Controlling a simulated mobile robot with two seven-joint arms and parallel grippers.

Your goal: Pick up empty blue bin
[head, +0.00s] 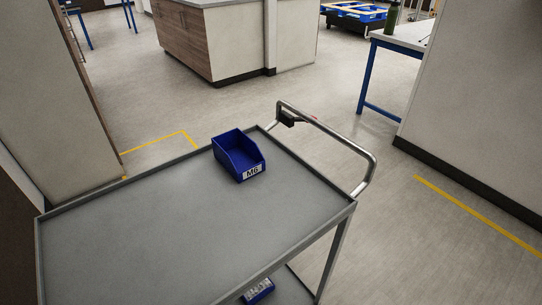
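A small blue bin (238,156) stands upright on the grey top shelf of a cart (170,218), near its far edge and the handle end. It carries a white label reading "M6" on the side facing me. The part of its inside that shows looks empty. A second blue bin (258,291) with a white label shows partly on the cart's lower shelf, mostly hidden by the top shelf. Neither of my grippers is in view.
The cart's metal handle (366,170) sticks out at the right. The rest of the top shelf is bare. A wall (470,100) stands at right, a wood-panelled counter (185,38) behind, and a blue-legged table (405,36) at back right. Floor right of the cart is clear.

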